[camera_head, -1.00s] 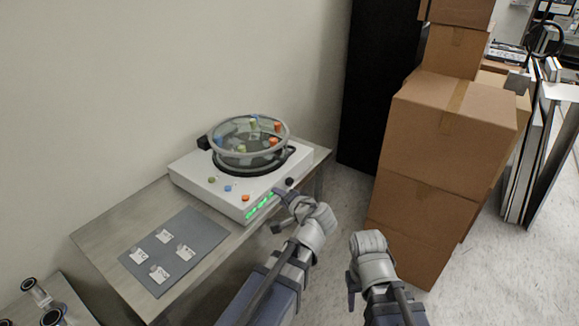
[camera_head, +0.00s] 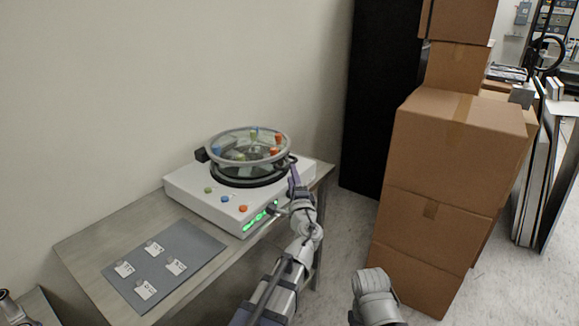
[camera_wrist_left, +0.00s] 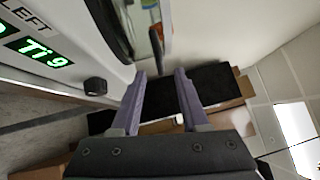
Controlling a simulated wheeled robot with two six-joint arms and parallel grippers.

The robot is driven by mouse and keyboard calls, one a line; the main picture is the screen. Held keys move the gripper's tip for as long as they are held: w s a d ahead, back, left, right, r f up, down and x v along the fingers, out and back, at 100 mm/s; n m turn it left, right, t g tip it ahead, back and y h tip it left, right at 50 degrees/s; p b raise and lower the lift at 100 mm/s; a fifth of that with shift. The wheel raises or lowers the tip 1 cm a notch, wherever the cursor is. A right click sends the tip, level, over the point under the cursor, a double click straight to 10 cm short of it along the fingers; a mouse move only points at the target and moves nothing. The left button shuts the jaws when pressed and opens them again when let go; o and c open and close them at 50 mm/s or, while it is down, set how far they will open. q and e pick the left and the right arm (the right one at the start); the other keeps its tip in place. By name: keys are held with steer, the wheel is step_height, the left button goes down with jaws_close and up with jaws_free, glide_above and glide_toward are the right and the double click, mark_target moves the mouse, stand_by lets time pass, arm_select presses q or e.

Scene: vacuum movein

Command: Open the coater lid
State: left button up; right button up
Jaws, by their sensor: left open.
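The coater (camera_head: 200,196) is a white box on the table, with colored knobs and a green display. Its round clear lid (camera_head: 213,139) has a grey rim and colored pieces and sits above a black ring; it looks closed. My left gripper (camera_head: 293,172) is open at the lid's right front edge. In the left wrist view, the open fingers (camera_wrist_left: 160,74) point at a thin dark bar (camera_wrist_left: 156,42) beside the lid, its end appearing between the fingertips. I cannot tell if they touch. My right arm shows only a link at the bottom; its gripper is hidden.
A grey mat (camera_head: 183,248) with several small labeled squares lies on the table's left part. Stacked cardboard boxes (camera_head: 440,165) stand to the right, with a black cabinet (camera_head: 375,100) behind. A wall runs behind the table. Floor shows between table and boxes.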

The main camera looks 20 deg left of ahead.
arm_select(q)
steer(key=x, duration=0.6)
steer(key=shift+p, duration=0.35)
jaws_close()
stand_by(1.0)
